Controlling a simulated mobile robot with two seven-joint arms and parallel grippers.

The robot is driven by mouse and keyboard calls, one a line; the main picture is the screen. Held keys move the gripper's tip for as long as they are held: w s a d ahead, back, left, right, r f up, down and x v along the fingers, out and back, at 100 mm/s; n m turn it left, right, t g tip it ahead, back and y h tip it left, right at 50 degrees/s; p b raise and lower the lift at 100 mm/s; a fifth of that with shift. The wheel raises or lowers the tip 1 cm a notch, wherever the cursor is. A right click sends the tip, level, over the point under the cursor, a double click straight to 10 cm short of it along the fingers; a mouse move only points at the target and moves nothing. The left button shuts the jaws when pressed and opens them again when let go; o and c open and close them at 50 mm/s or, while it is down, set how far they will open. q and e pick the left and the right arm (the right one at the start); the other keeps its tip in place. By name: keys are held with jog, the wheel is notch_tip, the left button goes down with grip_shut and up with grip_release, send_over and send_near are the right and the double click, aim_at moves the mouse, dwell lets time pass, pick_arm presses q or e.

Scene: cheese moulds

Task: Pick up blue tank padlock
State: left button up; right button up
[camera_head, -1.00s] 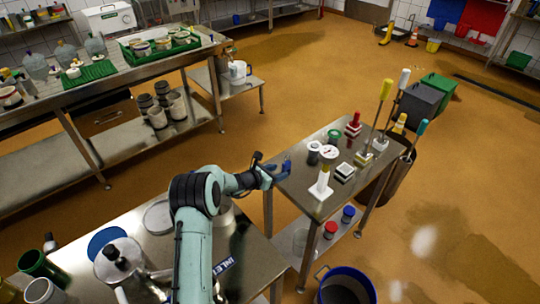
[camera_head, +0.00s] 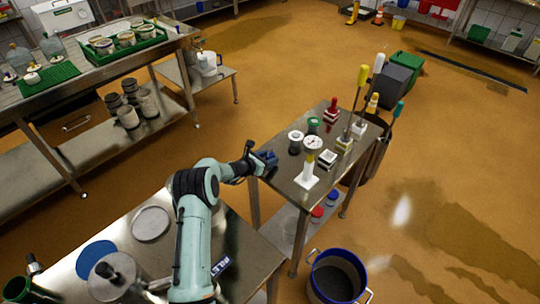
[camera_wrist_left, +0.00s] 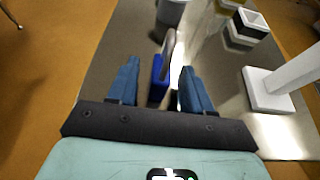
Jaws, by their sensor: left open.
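The blue padlock (camera_wrist_left: 158,80) stands on the steel table in the left wrist view, with its grey shackle (camera_wrist_left: 168,42) pointing away from me. My left gripper (camera_wrist_left: 159,68) is open, with its two blue fingers on either side of the padlock. A gap shows between each finger and the padlock. In the head view my left gripper (camera_head: 264,160) is at the left edge of the small table. The padlock cannot be made out there, as the gripper covers that spot. My right gripper is not in view.
The small steel table (camera_head: 283,181) also holds a white stand (camera_head: 307,172), a round gauge (camera_head: 313,143), a dark canister (camera_head: 295,142) and a red-topped item (camera_head: 331,110). A blue-rimmed bucket (camera_head: 337,278) stands on the floor. A nearer steel table (camera_head: 240,265) lies below my arm.

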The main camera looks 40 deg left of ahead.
pick_arm(q)
jog(key=shift+w+d+f, duration=0.1)
jog(key=shift+w+f, duration=0.15)
jog(key=shift+w, duration=0.35)
jog(key=shift+s, duration=0.1)
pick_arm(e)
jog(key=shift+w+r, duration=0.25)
pick_arm(q)
jog(key=c, duration=0.3)
grip_shut()
notch_tip(320, 180, up, 9)
jog(key=shift+r, duration=0.1)
notch_tip(320, 180, up, 11)
jog(key=p, duration=0.2)
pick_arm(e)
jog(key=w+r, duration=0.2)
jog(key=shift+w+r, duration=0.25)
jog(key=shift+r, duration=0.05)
